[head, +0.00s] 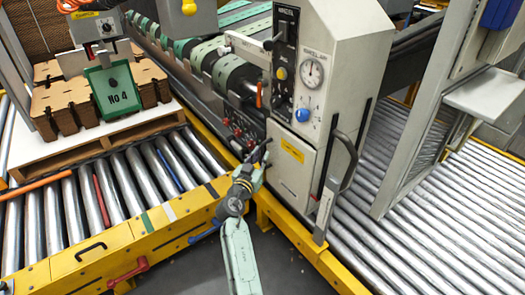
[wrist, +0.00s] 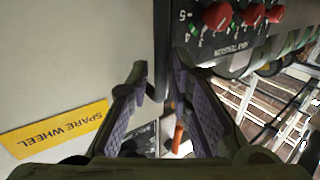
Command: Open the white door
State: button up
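The white door (head: 287,180) is a pale panel on the front of the grey-white machine cabinet, with a yellow label on it. It fills the left of the wrist view (wrist: 70,60), where the label (wrist: 55,130) reads "SPARE WHEEL". My gripper (head: 262,158) is at the door's left edge in the head view. In the wrist view, my gripper (wrist: 160,68) has its two purple-padded fingers apart. A dark upright bar (wrist: 162,45) at the door's edge shows between the fingertips. Whether either finger touches it I cannot tell. The door looks closed.
Red knobs (wrist: 217,15) are close to the right finger. Roller conveyors (head: 420,230) lie to the right and left, with yellow rails (head: 150,235). Dark floor (head: 190,270) is open in front.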

jog(key=shift+x, duration=1.3)
jog(key=shift+c, duration=0.5)
grip_shut()
